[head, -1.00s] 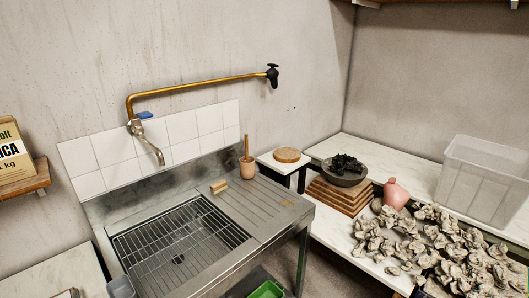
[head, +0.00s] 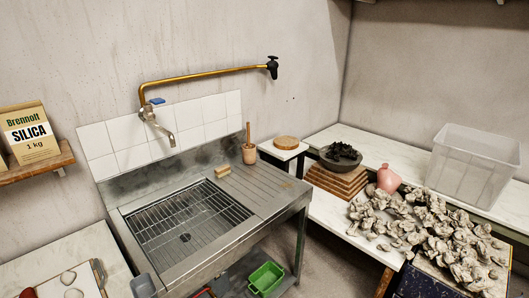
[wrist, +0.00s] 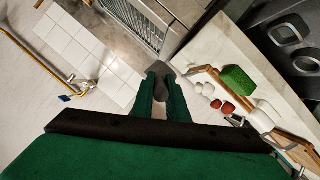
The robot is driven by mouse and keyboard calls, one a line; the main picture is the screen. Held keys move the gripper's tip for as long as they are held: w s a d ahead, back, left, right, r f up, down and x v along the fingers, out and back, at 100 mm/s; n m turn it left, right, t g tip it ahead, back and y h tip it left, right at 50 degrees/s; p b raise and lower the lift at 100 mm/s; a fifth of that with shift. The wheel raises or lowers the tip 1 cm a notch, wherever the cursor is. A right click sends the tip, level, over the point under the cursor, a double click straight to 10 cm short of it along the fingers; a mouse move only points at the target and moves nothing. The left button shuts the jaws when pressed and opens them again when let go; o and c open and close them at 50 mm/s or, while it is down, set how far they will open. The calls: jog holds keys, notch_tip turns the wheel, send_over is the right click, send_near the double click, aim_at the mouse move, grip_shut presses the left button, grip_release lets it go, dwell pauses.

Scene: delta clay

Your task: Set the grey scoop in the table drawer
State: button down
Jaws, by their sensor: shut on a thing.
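In the wrist view my green gripper (wrist: 161,78) is shut on a small grey thing, the grey scoop (wrist: 159,68). Only a rounded grey part of it shows, between and just past the fingertips; the rest is hidden by the fingers. The gripper and the scoop do not show in the head view. I cannot make out the table drawer in either view. A white table top (head: 28,262) is at the lower left of the head view.
A steel sink (head: 262,188) with a rack fills the middle. Small white and red things lie on a pale surface near a green block (wrist: 237,80). A green bin (head: 266,279) sits below the sink. Rough grey lumps (head: 425,225) crowd the right-hand table.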

jog(key=w+d+f+m+t+h, duration=0.1)
jog(key=w+d+f+m+h, duration=0.1)
jog(key=d+f, duration=0.6)
jog(key=w+d+f+m+t+h, duration=0.1)
jog(key=w+d+f+m+h, duration=0.2)
jog(key=d+f, duration=0.6)
jog(key=w+d+f+m+h, duration=0.2)
jog(key=w+d+f, duration=0.4)
jog(key=d, duration=0.8)
notch_tip(320, 180, down, 3)
jog(key=shift+w+d+f+m+t+h, duration=0.15)
jog(key=shift+w+d+m+t+h, duration=0.2)
jog(key=shift+h, duration=0.45)
jog(key=s+f, duration=0.5)
jog(key=f, duration=0.1)
jog(key=shift+a+f, duration=0.15)
